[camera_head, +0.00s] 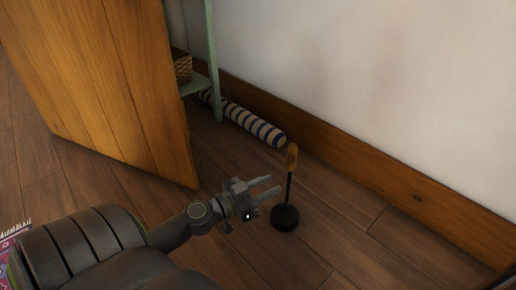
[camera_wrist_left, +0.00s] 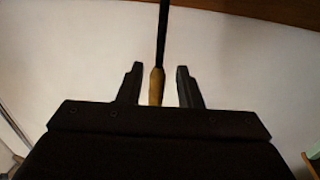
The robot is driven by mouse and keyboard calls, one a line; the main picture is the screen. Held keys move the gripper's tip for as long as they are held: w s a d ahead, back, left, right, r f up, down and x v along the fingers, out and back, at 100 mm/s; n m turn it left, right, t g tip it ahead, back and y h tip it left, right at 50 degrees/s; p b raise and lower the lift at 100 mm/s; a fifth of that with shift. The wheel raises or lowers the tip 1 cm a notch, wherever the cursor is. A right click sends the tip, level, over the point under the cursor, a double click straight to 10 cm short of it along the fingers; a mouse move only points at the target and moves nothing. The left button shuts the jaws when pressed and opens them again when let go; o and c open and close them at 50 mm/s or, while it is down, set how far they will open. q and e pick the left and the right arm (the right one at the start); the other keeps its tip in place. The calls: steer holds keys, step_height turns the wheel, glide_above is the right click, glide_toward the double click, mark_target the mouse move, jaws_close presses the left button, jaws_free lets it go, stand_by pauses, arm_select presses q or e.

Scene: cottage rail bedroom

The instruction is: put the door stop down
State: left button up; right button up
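The door stop has a round black base (camera_head: 285,218), a thin dark stem and a wooden handle (camera_head: 292,157). It stands upright on the floor near the wall. My left gripper (camera_head: 274,185) is open, its fingers pointing toward the stem from the left. In the left wrist view the wooden handle (camera_wrist_left: 156,88) shows between the two spread finger tips (camera_wrist_left: 159,78), with a visible gap on each side. No hold on it shows. My right gripper is not in view.
An open wooden door (camera_head: 110,80) stands at the left. A striped draught roll (camera_head: 255,124) lies along the skirting board behind the door stop. A green shelf (camera_head: 213,60) with a wicker basket (camera_head: 182,68) is behind the door. A patterned rug (camera_head: 14,240) shows at lower left.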

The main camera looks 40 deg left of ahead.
arm_select(q)
steer(key=shift+v, duration=1.3)
